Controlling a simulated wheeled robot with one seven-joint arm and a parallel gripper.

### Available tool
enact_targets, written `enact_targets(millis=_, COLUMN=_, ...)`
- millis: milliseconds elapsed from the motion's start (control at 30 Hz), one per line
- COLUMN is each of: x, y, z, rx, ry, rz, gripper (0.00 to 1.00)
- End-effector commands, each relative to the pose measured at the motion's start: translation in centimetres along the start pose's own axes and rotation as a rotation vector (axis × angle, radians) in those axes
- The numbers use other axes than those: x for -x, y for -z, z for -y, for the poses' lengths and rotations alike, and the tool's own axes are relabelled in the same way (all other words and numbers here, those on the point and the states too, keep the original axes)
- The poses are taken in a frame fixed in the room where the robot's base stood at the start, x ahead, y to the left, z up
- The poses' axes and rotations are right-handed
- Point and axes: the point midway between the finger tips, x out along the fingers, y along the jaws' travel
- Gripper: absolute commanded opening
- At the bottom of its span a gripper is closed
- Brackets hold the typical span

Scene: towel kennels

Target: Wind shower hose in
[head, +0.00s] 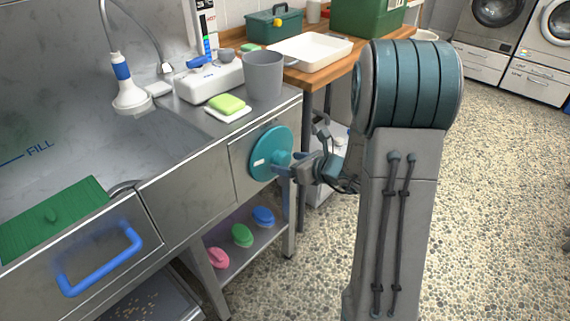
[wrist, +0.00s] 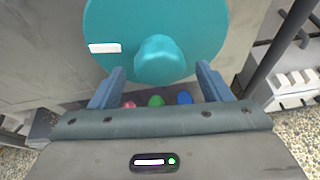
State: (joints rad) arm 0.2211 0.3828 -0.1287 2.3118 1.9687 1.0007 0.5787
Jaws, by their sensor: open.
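A teal round reel wheel (head: 262,160) with a white mark is mounted on the front panel of the steel tub. In the wrist view the wheel (wrist: 110,25) fills the top, with its teal knob (wrist: 160,60) standing out toward me. My gripper (head: 285,163) is at the wheel; in the wrist view its two blue fingers (wrist: 160,82) are apart, one on each side of the knob, with gaps between them and it.
A blue-handled door (head: 100,245) is at the front left. Pink, green and blue brushes (head: 242,235) lie on the shelf below. A grey bucket (head: 264,76) and a green sponge (head: 226,103) stand on the ledge above the wheel. The pebbled floor at right is clear.

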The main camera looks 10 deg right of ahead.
Motion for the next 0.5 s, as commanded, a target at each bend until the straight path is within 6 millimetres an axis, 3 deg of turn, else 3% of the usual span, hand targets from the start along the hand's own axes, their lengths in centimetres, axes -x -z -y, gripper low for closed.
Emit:
enact_targets(millis=200, x=-2.1, y=0.0, z=0.0, rx=0.001, ry=-0.001, rz=0.000, gripper=0.71)
enact_targets(millis=500, x=-2.4, y=-0.1, z=0.0, rx=0.002, ry=0.000, rz=0.000, gripper=0.71)
